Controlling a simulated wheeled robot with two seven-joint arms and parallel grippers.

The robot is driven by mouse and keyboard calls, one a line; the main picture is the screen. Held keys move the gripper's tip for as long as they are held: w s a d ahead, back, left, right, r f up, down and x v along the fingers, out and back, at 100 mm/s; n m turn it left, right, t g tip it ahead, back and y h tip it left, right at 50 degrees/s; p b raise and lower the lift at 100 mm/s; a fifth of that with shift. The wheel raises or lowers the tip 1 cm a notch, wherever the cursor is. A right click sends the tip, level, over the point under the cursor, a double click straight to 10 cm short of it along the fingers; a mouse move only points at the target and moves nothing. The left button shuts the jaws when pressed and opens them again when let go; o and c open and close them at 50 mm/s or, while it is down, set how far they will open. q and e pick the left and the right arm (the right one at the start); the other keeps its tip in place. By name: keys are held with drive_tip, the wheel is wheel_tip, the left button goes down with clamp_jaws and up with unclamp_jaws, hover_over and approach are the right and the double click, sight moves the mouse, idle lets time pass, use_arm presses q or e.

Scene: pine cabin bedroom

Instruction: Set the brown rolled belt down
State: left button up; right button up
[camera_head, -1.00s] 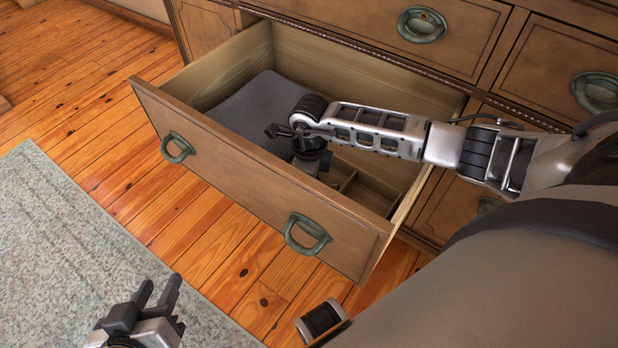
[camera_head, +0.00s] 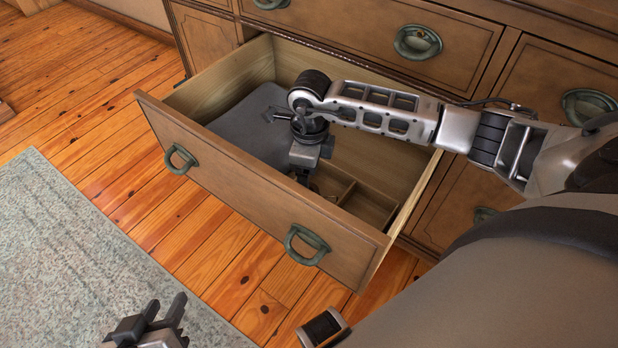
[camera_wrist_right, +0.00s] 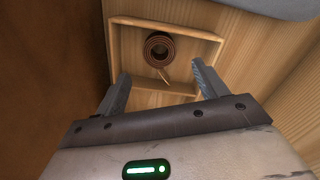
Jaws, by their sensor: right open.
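The brown rolled belt (camera_wrist_right: 160,48) is a dark coil with a short loose end, lying in a small wooden compartment in the right wrist view. My right gripper (camera_wrist_right: 165,88) is open. Its two fingers are apart from each other, with the coil beyond their tips and clear of them. In the head view my right arm reaches into the open drawer (camera_head: 260,190), and the drawer front hides the fingertips. I cannot make out the belt clearly there. My left gripper (camera_head: 165,307) is open and empty, low over the rug side.
A grey folded cloth (camera_head: 250,128) lies in the drawer's left part. Wooden dividers (camera_head: 345,192) form small compartments at its right. The dresser (camera_head: 350,30) stands behind. A pale rug (camera_head: 70,250) lies on the plank floor at left.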

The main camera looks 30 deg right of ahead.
drive_tip(key=shift+r, duration=2)
